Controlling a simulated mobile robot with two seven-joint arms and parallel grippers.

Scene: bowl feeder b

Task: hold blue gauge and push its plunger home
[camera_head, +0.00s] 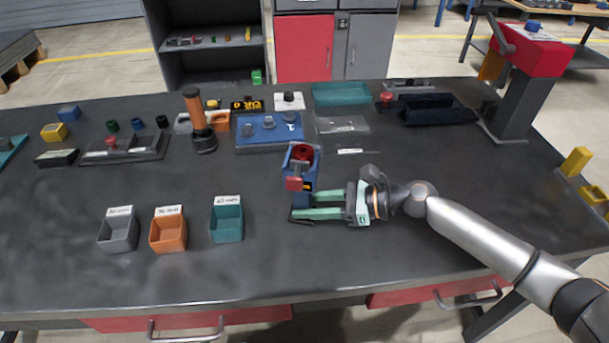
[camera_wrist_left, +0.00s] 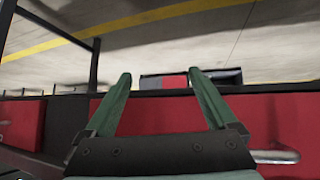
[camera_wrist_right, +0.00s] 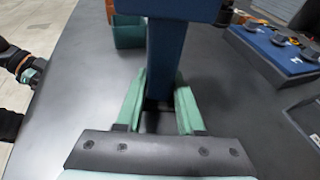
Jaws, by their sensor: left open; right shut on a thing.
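The blue gauge (camera_head: 313,164) stands upright on the dark table near the middle, with a round red part (camera_head: 302,152) on top and a red block (camera_head: 294,184) on its near side. I cannot tell which red part is the plunger. My right gripper (camera_head: 302,205) comes from the right and is shut on the lower part of the gauge. In the right wrist view the blue post (camera_wrist_right: 166,60) stands between the fingers. My left gripper (camera_wrist_left: 160,78) is open and empty, facing the table's red drawer front; the head view does not show it.
Grey, orange and teal bins (camera_head: 227,222) stand at front left. A red-topped press (camera_head: 530,50) stands at the back right. The table's front middle is clear.

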